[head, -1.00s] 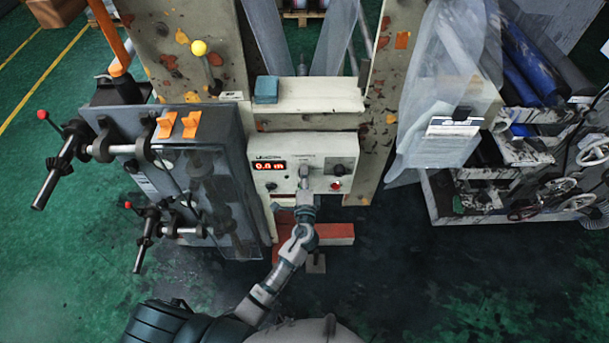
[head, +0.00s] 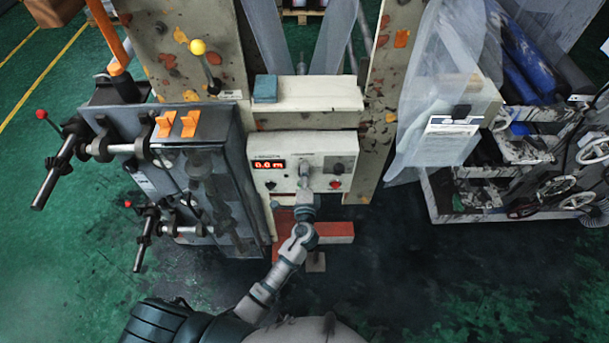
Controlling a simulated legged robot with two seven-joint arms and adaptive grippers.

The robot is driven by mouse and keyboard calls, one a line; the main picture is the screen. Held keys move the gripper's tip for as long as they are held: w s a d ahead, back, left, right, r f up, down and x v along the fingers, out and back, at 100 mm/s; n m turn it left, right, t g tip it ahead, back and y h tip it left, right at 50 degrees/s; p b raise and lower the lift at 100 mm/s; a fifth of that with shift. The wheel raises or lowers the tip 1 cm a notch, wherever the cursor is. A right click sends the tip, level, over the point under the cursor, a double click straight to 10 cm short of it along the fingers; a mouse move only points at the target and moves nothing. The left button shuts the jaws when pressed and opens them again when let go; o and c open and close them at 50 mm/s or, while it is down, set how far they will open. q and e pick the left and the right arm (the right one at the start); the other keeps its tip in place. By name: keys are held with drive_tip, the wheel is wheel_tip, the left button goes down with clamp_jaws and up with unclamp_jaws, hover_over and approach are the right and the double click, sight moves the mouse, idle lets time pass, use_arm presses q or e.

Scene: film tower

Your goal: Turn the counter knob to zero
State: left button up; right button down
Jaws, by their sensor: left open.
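The counter panel (head: 321,148) is a cream box on the front of the tower. Its red display (head: 269,165) looks to read 0.0 m. My left gripper (head: 304,172) is at the middle of the panel, in front of the counter knob, and is open. The knob is hidden behind the gripper, so I cannot tell whether the fingers touch it. A dark knob or switch (head: 338,168) and a red button (head: 335,184) sit to the right of the gripper. My right gripper is not in view.
A grey cabinet (head: 215,190) with black handles stands left of the panel. A cream ledge with a blue block (head: 265,88) is above it. A red beam (head: 335,232) lies below. Clear plastic sheeting (head: 430,90) hangs at the right. Green floor is open at the lower left.

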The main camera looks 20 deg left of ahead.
use_arm(q)
drive_tip(key=v, duration=1.2)
drive_tip(key=s+a+f+n+g+h, duration=0.15)
drive_tip(key=s+f+g, duration=0.3)
drive_tip(key=f, duration=1.25)
drive_tip(key=s+f+n+g+h, duration=0.1)
drive_tip(key=s+f+g+h, duration=0.4)
drive_tip(key=f, duration=1.3)
drive_tip(key=s+a+f+n+g, duration=0.2)
drive_tip(key=s+f, duration=0.4)
drive_tip(key=s, duration=0.4)
drive_tip(key=s+a+f+n+g+y, duration=0.1)
drive_tip(key=s+a+f+n, duration=0.3)
drive_tip(key=s, duration=0.7)
drive_tip(key=s+a+f+n+g, duration=0.4)
drive_tip(key=s+f, duration=0.5)
drive_tip(key=s, duration=0.2)
drive_tip(key=shift+s+a, duration=0.15)
drive_tip(key=shift+s, duration=0.05)
drive_tip(key=shift+y, duration=0.25)
